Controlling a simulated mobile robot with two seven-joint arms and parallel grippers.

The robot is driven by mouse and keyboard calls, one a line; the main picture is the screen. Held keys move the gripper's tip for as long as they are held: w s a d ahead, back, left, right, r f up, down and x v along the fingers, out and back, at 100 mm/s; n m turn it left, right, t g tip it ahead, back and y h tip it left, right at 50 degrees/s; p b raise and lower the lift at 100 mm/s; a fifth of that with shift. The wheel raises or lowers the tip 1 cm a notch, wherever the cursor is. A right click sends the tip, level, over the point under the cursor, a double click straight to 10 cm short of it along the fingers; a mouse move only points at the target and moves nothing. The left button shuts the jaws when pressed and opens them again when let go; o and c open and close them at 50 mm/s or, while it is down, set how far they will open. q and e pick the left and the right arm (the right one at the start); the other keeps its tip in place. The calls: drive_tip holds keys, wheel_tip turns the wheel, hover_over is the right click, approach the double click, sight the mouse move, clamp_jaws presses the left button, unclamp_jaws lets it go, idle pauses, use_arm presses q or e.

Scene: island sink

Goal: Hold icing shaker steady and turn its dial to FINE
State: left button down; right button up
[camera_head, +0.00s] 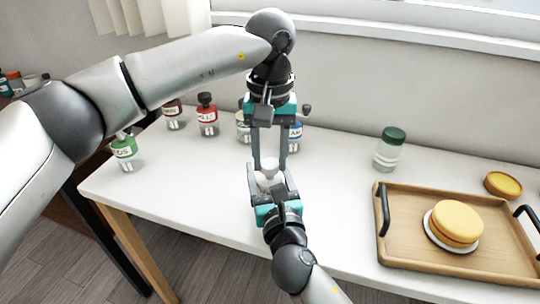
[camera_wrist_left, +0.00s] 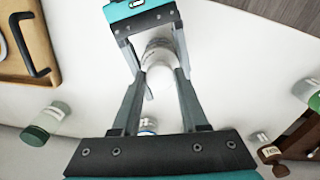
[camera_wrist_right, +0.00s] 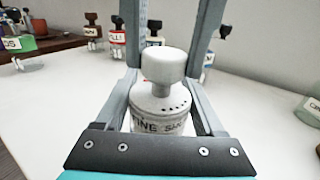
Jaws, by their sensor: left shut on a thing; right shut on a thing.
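The icing shaker (camera_head: 268,168) is small and white and stands upright on the white table between my two grippers. In the right wrist view its round knob (camera_wrist_right: 163,65) sits on a holed top with a small red mark, above a body (camera_wrist_right: 160,125) lettered "FINE" and "SHO…". Its white top also shows in the left wrist view (camera_wrist_left: 160,78). My left gripper (camera_head: 269,162) reaches down from above, shut on the shaker's knob. My right gripper (camera_head: 268,184) comes from the front edge, shut on the shaker's body. The fingers partly hide the shaker.
Labelled jars stand behind and left, including a red one (camera_head: 207,115) and a green one (camera_head: 125,152). A green-lidded jar (camera_head: 388,150) stands right, behind a wooden tray (camera_head: 400,250) holding a yellow cake (camera_head: 457,222). The table between shaker and tray is clear.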

sight(270, 163)
use_arm(q)
drive_tip(key=shift+n, duration=0.4)
drive_tip(key=n, duration=0.4)
drive_tip(key=shift+n, duration=0.4)
drive_tip(key=n, duration=0.6)
use_arm(e)
drive_tip(key=shift+f, duration=0.1)
idle(0.3)
use_arm(q)
drive_tip(key=shift+c, duration=2)
unclamp_jaws()
wheel_tip(270, 163, up, 12)
